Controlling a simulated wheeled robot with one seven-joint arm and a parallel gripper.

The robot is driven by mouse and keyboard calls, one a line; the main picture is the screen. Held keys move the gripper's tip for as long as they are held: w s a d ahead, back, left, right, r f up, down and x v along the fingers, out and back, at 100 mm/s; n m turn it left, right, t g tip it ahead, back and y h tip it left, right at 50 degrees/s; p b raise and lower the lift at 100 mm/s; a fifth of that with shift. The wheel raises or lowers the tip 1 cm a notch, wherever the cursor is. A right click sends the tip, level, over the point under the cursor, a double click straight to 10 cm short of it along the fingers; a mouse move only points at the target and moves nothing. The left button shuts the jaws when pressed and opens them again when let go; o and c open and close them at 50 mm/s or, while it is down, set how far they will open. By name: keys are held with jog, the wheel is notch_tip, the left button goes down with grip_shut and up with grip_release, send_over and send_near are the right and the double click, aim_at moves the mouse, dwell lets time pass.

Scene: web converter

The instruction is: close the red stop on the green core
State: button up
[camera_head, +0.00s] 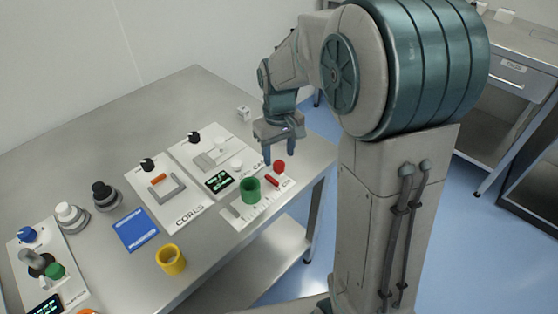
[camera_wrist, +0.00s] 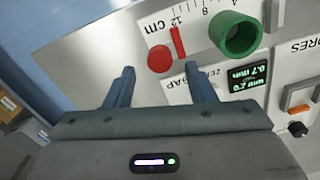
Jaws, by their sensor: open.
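The green core (camera_head: 250,190) is a hollow ring standing on a white strip with a centimetre scale. The red stop, a thin bar (camera_head: 272,181) with a round red knob (camera_head: 279,167), sits on the same strip to its right. In the wrist view the red bar (camera_wrist: 178,42) lies near the 12 mark, with a visible gap between it and the green core (camera_wrist: 236,38). My gripper (camera_head: 279,155) is open and empty, above the table near the red knob. In the wrist view the knob (camera_wrist: 160,58) appears between and beyond my fingertips (camera_wrist: 160,76).
A small dark display (camera_head: 219,181) with green text is beside the strip. A yellow ring (camera_head: 171,260), a blue card (camera_head: 136,230) and a white panel with an orange piece (camera_head: 158,179) are farther left. The table's edge is close to the strip.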

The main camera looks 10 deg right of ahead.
aim_at(279, 164)
jog(key=shift+f, duration=1.6)
